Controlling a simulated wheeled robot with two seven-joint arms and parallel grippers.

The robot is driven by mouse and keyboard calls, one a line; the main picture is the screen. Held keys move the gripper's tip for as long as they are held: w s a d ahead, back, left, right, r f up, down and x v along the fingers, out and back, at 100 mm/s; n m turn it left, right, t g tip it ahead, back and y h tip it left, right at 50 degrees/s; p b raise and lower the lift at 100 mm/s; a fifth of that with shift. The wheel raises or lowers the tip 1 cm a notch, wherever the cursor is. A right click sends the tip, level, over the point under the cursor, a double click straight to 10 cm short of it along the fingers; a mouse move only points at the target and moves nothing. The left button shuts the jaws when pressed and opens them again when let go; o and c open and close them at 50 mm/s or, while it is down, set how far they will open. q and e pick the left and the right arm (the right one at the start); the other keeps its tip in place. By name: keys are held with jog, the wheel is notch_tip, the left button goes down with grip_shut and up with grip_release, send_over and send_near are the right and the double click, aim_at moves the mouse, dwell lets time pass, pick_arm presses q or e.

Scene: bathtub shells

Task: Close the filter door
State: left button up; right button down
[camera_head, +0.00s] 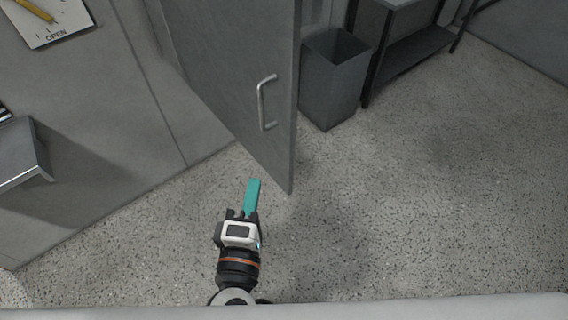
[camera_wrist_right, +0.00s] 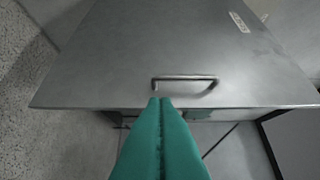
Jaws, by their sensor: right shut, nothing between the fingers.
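The filter door (camera_head: 222,70) is a grey metal panel standing open, swung out from the wall, with a silver bar handle (camera_head: 266,103) near its free edge. In the right wrist view the door (camera_wrist_right: 190,45) spans the upper part, with the handle (camera_wrist_right: 184,80) just beyond the fingertips. My right gripper (camera_head: 253,183) is below the door's lower edge in the head view. Its teal fingers (camera_wrist_right: 160,103) are shut together with nothing between them. Whether they touch the door cannot be told. My left gripper is not in view.
A grey bin (camera_head: 333,78) stands behind the door, beside a dark-framed shelf table (camera_head: 408,50). The speckled floor (camera_head: 430,200) is clear at right.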

send_near(281, 123)
jog(key=w+a, duration=0.2)
jog(key=w, duration=0.1)
jog(key=shift+a, duration=0.35)
jog(key=w+d+p, duration=0.1)
jog(key=w+d, duration=0.1)
jog(key=shift+w+d, duration=0.25)
jog(key=shift+w, duration=0.05)
jog(key=shift+w+d, duration=0.2)
jog(key=shift+d, duration=0.2)
jog(key=shift+d, duration=0.1)
